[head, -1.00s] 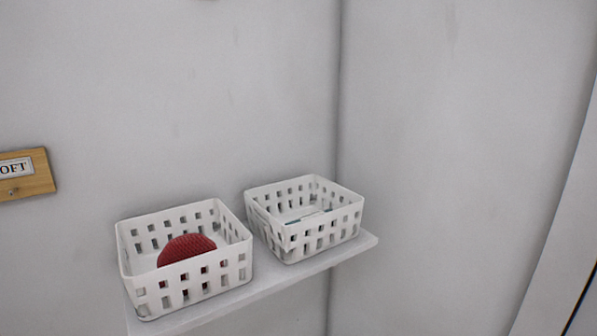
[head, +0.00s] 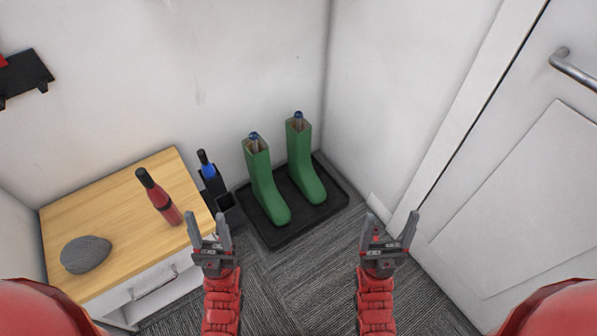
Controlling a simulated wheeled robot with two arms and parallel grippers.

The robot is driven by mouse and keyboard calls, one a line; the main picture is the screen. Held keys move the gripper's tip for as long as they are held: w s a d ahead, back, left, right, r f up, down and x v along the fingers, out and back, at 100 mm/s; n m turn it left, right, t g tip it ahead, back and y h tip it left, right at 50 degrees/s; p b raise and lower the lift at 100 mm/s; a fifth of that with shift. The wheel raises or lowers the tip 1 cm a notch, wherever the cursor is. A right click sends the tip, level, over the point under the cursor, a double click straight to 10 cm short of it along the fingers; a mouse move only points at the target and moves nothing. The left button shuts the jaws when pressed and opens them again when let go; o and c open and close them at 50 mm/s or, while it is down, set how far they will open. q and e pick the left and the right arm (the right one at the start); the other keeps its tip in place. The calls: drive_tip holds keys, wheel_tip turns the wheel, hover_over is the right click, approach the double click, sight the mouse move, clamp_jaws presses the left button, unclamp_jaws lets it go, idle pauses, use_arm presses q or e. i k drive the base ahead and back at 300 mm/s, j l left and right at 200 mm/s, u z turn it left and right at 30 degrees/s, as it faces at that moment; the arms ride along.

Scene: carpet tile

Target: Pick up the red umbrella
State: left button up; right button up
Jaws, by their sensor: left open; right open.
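A red folded umbrella (head: 167,206) with a black handle lies or stands on the wooden top of the cabinet at the left; its handle points up and left in the picture. My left gripper (head: 209,230) is open and empty, to the right of the red umbrella and near the cabinet's right edge, apart from it. My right gripper (head: 388,231) is open and empty over the carpet, farther right.
The wooden-topped cabinet (head: 105,215) also bears a grey knitted item (head: 86,254). A blue umbrella (head: 207,165) stands in a black holder (head: 226,203) beside it. Green boots (head: 265,182) stand on a black tray (head: 331,205). A door (head: 520,190) closes off the right.

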sight(162, 200)
drive_tip(key=j+u, duration=0.1)
drive_tip(key=u, duration=1.05)
drive_tip(key=i+j+z, duration=0.1)
drive_tip(key=j+z, duration=0.3)
drive_tip(key=j, duration=0.2)
drive_tip(key=j+z, duration=0.4)
drive_tip(key=j, duration=0.2)
drive_tip(key=j+z, duration=0.45)
drive_tip(key=j, duration=0.2)
